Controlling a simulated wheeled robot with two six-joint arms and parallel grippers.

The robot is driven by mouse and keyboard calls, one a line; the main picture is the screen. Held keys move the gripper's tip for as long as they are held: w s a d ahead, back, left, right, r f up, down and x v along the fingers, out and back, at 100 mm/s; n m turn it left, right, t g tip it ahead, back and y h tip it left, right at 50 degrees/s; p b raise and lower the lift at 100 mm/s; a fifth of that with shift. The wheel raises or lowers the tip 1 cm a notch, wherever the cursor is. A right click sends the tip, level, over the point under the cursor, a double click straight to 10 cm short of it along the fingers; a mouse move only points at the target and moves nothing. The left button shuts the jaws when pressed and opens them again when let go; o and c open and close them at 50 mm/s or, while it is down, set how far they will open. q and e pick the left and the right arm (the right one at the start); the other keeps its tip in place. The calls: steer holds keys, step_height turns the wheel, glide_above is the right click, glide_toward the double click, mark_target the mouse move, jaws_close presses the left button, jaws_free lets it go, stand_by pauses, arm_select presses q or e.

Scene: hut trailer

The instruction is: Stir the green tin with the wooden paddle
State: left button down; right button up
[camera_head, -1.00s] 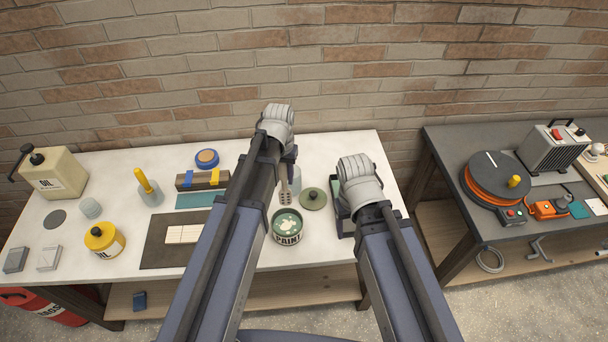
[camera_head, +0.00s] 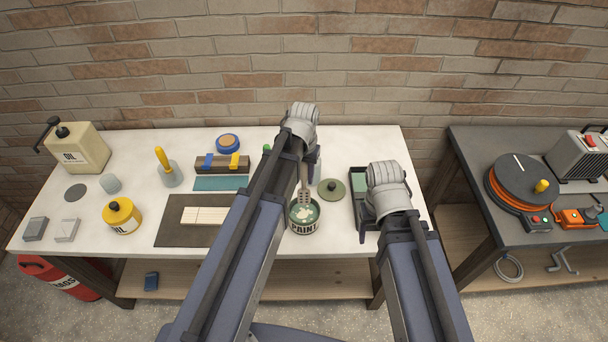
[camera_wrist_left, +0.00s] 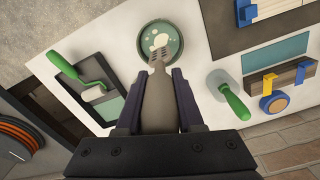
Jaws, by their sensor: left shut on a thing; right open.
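The green tin (camera_head: 304,228), labelled PAINT, stands open on the white bench with pale patches on its green paint. My left gripper (camera_head: 309,172) is shut on the wooden paddle (camera_head: 304,191), whose slotted end points down at the tin's mouth. In the left wrist view the paddle (camera_wrist_left: 158,98) lies between the fingers of my left gripper (camera_wrist_left: 156,76), and its slotted tip overlaps the near rim of the tin (camera_wrist_left: 147,32). I cannot tell how deep the tip is. My right gripper (camera_head: 368,216) is open beside the paint tray, mostly hidden by its arm.
An olive lid (camera_head: 332,190) lies just right of the tin. The paint tray (camera_head: 359,180) holds a green-handled roller (camera_wrist_left: 82,80) in the wrist view. A dark mat (camera_head: 170,234) lies left, with a yellow oil can (camera_head: 122,217) beyond. A second bench (camera_head: 463,178) stands right.

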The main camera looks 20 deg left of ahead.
mark_target(303, 195)
arm_select(q)
steer(key=shift+f+b, duration=4.8)
steer(key=shift+f, duration=0.35)
steer(key=shift+a, duration=0.15)
